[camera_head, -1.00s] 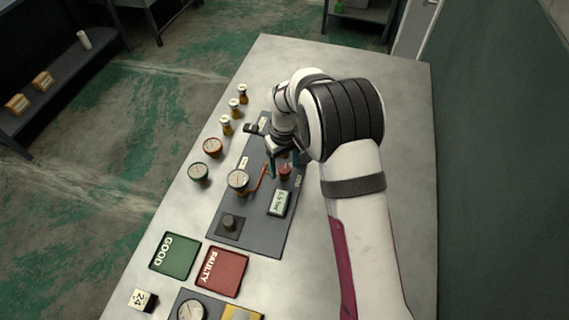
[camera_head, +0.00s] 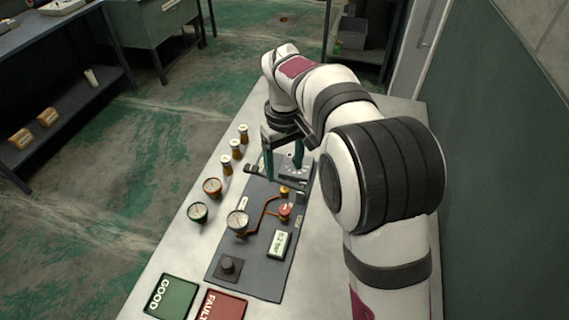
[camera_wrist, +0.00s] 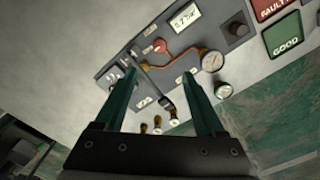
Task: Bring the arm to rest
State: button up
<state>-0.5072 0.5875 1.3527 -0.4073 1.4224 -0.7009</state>
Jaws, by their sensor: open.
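My gripper (camera_head: 284,166) is open and empty, raised above the far end of the dark panel (camera_head: 213,265) in the head view. Its two teal fingers stand apart. In the wrist view the open gripper (camera_wrist: 162,95) points toward the panel with a gap below the fingertips. The panel carries a gauge (camera_head: 237,222), a copper-coloured pipe (camera_head: 262,212), a red knob (camera_head: 285,210), a small display (camera_head: 279,244) and a black knob (camera_head: 229,266). The display's reading is too small to tell for sure. My arm hides part of the table's right side.
Two loose gauges, one red-rimmed (camera_head: 212,187) and one green-rimmed (camera_head: 198,212), lie left of the panel. Several small amber bottles (camera_head: 226,163) stand beyond them. A green GOOD pad (camera_head: 171,297) and a red FAULTY pad (camera_head: 224,306) lie in front. A wall (camera_head: 500,170) stands right.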

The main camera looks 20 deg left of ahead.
jog(key=s+d+r+m+y, duration=0.1)
jog(key=s+d+r+m, duration=0.2)
jog(key=s+d+m, duration=0.35)
jog(key=s+d+r+m, duration=0.3)
jog(key=s+d, duration=0.7)
jog(key=s+d+f+m, duration=0.1)
jog(key=s+f+m, duration=0.1)
jog(key=s, duration=0.3)
jog(key=s+d+f+m, duration=0.1)
jog(key=s+m, duration=0.2)
jog(key=s, duration=0.3)
jog(key=shift+d+f+y, duration=0.3)
jog(key=shift+f+y, duration=0.05)
jog(key=shift+y, duration=0.05)
